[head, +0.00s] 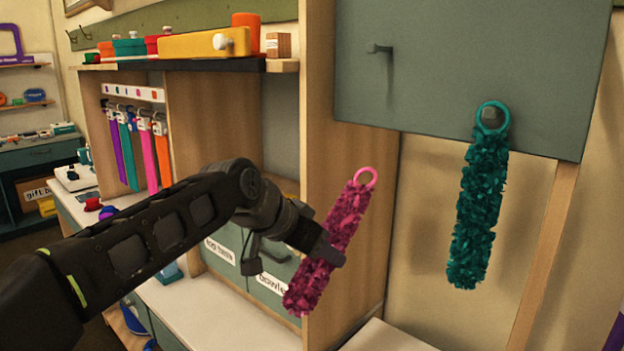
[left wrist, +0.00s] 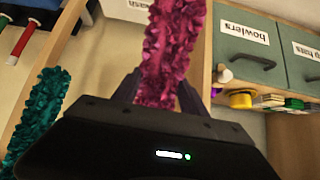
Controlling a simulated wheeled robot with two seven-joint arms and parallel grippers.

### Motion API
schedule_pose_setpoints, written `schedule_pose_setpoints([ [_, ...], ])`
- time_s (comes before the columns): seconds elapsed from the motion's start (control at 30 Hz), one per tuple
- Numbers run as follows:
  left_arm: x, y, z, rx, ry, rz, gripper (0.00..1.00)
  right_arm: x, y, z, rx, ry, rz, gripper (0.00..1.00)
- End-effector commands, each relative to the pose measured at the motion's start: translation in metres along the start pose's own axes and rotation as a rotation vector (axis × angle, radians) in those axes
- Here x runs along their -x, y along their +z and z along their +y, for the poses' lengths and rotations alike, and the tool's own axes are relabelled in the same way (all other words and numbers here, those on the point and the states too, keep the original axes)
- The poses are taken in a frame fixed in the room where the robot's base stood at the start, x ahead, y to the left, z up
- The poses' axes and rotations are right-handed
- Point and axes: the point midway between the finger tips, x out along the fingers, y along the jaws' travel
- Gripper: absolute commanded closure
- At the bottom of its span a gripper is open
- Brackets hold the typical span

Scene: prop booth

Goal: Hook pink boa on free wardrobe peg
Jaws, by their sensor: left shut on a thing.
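The pink boa (head: 341,230) is a fluffy strip with a pink ring (head: 366,178) at its top. My left gripper (head: 325,250) is shut on its lower middle and holds it up, tilted with the ring toward the upper right. The boa also shows in the left wrist view (left wrist: 170,50), between the fingers. A grey-green panel (head: 540,60) bears a free peg (head: 379,48), above the ring and apart from it. A teal boa (head: 478,215) hangs by its ring from a second peg (head: 492,115); it also shows in the left wrist view (left wrist: 38,115). My right gripper is not in view.
A wooden upright (head: 320,110) stands behind the pink boa. Left of it, a shelf (head: 282,66) holds pots and a yellow box (head: 204,43). Coloured straps (head: 148,150) hang further left. A pale counter (head: 220,318) lies below. The space between the ring and the free peg looks clear.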

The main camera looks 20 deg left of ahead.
Motion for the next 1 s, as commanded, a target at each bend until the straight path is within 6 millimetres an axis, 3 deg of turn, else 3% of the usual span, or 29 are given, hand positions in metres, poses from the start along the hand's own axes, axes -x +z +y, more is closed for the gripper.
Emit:
schedule_pose_setpoints([
  [0.2,0.090,-0.063,-0.002,-0.096,0.130,0.355,0.90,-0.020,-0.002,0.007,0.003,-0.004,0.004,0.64],
  [0.3,0.128,-0.085,0.006,-0.110,0.168,0.463,0.90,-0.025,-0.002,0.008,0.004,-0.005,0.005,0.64],
  [0.4,0.153,-0.099,0.014,-0.110,0.188,0.528,0.90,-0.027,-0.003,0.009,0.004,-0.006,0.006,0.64],
  [0.57,0.170,-0.108,0.020,-0.106,0.199,0.567,0.90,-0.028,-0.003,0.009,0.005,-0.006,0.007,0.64],
  [1.0,0.169,-0.110,0.021,-0.105,0.201,0.566,0.90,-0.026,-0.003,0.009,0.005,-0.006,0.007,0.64],
])
